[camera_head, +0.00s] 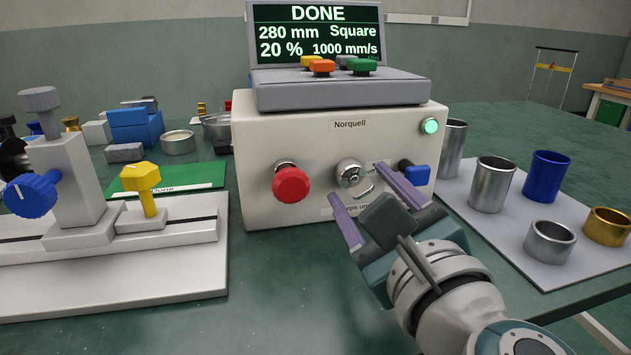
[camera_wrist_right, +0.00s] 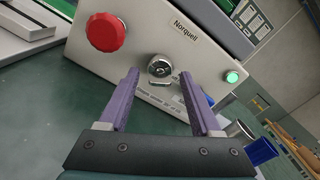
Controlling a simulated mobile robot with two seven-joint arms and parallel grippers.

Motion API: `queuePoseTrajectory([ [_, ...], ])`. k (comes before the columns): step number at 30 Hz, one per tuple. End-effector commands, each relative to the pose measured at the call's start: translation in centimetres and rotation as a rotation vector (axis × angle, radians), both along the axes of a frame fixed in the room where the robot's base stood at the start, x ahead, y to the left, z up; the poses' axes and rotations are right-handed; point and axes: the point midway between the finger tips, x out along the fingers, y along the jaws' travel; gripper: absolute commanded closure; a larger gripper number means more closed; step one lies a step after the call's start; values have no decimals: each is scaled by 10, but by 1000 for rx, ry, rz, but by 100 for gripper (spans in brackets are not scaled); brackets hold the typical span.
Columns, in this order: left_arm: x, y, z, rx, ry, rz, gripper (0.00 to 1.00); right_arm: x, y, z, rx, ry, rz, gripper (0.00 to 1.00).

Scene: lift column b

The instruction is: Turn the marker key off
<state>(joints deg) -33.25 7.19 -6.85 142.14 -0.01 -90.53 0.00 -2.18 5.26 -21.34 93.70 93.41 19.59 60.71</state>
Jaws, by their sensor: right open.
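A round silver key switch (camera_head: 349,172) sits on the front of the cream "Norquell" box (camera_head: 268,135), right of a red mushroom button (camera_head: 291,184). A small curved silver piece shows just below the switch. In the right wrist view the key switch (camera_wrist_right: 159,67) lies between and beyond my fingertips. My right gripper (camera_head: 360,184) is open and empty, with its purple fingers pointing at the panel around the switch. I see no contact with it. A blue part (camera_head: 416,173) on the panel is partly hidden by the right finger. My left gripper is not in view.
A green lamp (camera_head: 430,126) is lit on the box, and the display (camera_head: 316,32) above reads "DONE". A grey tray (camera_head: 513,245) with several metal and blue cups stands at right. A white fixture (camera_head: 110,275) with blue and yellow knobs stands at left.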

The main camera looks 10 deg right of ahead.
Motion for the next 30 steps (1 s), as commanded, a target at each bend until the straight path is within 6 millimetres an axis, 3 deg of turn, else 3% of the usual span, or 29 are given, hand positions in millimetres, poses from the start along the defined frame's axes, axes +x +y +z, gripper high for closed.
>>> queuePoseTrajectory([
  [7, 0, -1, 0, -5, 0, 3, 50, 1, 0, 0, 1, 0, 0, 35],
  [24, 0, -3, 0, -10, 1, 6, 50, 1, 0, 0, 0, 0, 0, 98],
  [30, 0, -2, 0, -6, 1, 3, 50, 1, 0, 0, 0, -1, -1, 100],
])
